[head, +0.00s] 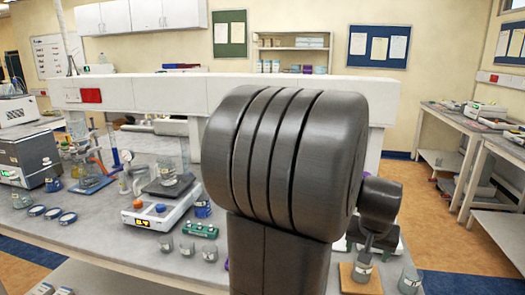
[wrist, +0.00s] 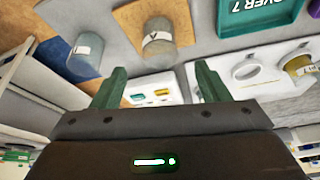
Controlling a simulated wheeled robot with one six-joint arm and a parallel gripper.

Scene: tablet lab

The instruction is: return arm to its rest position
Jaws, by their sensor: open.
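My gripper (wrist: 160,85) is open in the wrist view, with its two green fingers well apart and nothing between them. In the head view my dark arm fills the middle and hides much of the bench; the gripper's fingers cannot be made out there. In the wrist view a labelled beaker (wrist: 158,42) on a tan square mat (wrist: 128,18) lies beyond the fingers, apart from them. Another beaker (wrist: 85,55) is at its left. The wrist picture appears upside down.
A raised white shelf (head: 140,92) runs behind. A green tray (wrist: 255,15) shows in the wrist view. Floor shows at right.

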